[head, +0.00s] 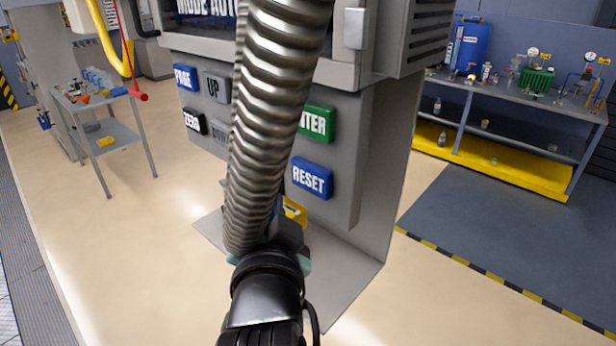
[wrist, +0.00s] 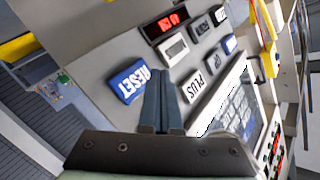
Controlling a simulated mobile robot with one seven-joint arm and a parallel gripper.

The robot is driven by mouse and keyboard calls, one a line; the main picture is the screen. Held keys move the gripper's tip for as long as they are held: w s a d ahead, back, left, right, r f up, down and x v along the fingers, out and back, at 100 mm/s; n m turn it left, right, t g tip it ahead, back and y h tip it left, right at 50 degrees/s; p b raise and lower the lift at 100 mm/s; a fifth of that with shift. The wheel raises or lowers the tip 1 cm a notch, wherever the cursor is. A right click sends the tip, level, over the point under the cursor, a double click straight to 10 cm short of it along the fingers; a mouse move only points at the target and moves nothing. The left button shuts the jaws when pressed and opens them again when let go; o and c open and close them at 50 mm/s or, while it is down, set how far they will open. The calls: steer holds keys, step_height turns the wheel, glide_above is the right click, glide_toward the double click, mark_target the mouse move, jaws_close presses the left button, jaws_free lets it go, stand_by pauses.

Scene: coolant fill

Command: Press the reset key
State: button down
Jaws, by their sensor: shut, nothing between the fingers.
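The blue RESET key (head: 312,178) is on the grey panel at the lower right, below the green ENTER key (head: 317,122). In the wrist view the RESET key (wrist: 128,83) is tilted and lies just left of my fingertips. My gripper (wrist: 161,75) is shut and empty, its two dark fingers together and pointing at the panel beside the key's right edge. I cannot tell whether the fingertips touch the panel or the key. In the head view the fingers are hidden behind a ribbed metal hose and my wrist.
The ribbed metal hose (head: 270,110) crosses the head view in front of the panel. Other keys are close by, including PLUS (wrist: 193,87) and a red-lit display (wrist: 166,22). A cart (head: 105,140) stands left and a workbench (head: 520,95) right.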

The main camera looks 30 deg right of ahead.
mark_target(301, 176)
steer(key=shift+w+d, duration=0.25)
steer(key=shift+d, duration=0.4)
steer(key=shift+w+d, duration=0.2)
steer(key=shift+d, duration=0.5)
steer(key=shift+w+d, duration=0.25)
steer(key=shift+d, duration=0.4)
stand_by(0.5)
steer(key=shift+w+d, duration=0.15)
steer(key=shift+d, duration=0.25)
steer(key=shift+w+d+p, duration=0.15)
steer(key=shift+d+p, duration=0.2)
steer(key=shift+d, duration=0.15)
stand_by(0.9)
steer(key=shift+a, duration=0.15)
steer(key=shift+s+a, duration=0.35)
steer(key=shift+a, duration=0.4)
steer(key=a, duration=0.1)
steer(key=s+a, duration=0.1)
steer(key=a, duration=0.2)
steer(key=shift+s+a, duration=0.35)
